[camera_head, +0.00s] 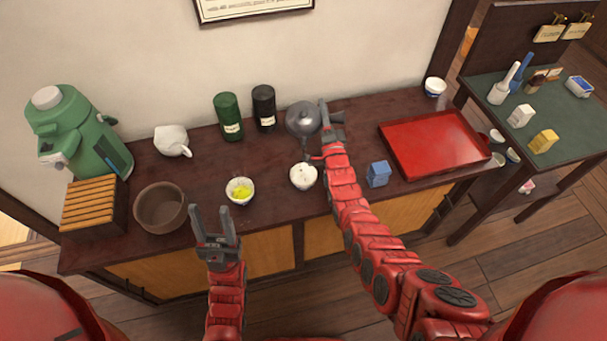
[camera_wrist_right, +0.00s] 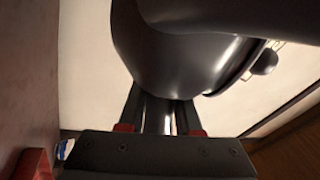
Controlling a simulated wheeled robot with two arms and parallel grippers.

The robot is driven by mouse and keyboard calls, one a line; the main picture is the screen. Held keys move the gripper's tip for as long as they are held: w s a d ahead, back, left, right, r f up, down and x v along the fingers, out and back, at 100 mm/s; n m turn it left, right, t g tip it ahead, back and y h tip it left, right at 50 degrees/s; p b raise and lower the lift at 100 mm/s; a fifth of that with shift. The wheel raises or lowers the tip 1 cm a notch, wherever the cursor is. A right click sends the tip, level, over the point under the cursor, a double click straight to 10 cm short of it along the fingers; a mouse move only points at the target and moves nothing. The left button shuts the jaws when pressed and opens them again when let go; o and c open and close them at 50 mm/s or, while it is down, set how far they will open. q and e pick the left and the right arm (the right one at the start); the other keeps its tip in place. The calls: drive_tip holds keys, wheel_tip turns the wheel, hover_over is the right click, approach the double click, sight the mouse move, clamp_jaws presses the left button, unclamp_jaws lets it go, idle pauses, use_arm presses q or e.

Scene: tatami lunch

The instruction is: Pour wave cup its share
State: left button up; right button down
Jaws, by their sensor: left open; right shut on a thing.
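My right gripper (camera_head: 331,128) is shut on the grey teapot (camera_head: 301,117); in the right wrist view the fingers (camera_wrist_right: 160,115) close on its handle below the round dark body (camera_wrist_right: 190,55). In the head view the teapot is above the counter's back half, behind a white cup (camera_head: 303,178). No stream of liquid can be made out. A second white cup (camera_head: 240,195) to its left holds yellow-green liquid. A cup with a blue pattern (camera_head: 435,88) stands at the back right. I cannot tell which is the wave cup. My left gripper (camera_head: 214,217) is open and empty near the front edge.
The counter holds a brown bowl (camera_head: 160,208), a white spouted pitcher (camera_head: 172,141), a green canister (camera_head: 229,117), a black canister (camera_head: 264,107), a blue box (camera_head: 378,174) and a red tray (camera_head: 432,146). A green dispenser (camera_head: 88,140) stands left.

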drive_tip(key=shift+s+d+r, duration=0.1)
drive_tip(key=shift+s+r, duration=0.15)
drive_tip(key=shift+r, duration=0.1)
drive_tip(key=shift+s+d+r+t+b, duration=0.1)
drive_tip(key=shift+s+r+t+b, duration=0.2)
drive_tip(key=shift+t+b, duration=0.2)
drive_tip(key=shift+w+r+y, duration=0.15)
drive_tip(key=shift+w+y, duration=0.1)
drive_tip(key=shift+y, duration=0.15)
drive_tip(key=shift+s+r+n+t+b, duration=0.15)
drive_tip(key=shift+r+n+t+b, duration=0.15)
drive_tip(key=shift+t+b, duration=0.25)
idle(0.5)
drive_tip(key=shift+d+r+t+b, duration=0.15)
drive_tip(key=shift+r+t+b, duration=0.1)
drive_tip(key=shift+b, duration=0.1)
idle(0.5)
drive_tip(key=shift+r+b, duration=0.15)
drive_tip(key=shift+b, duration=0.15)
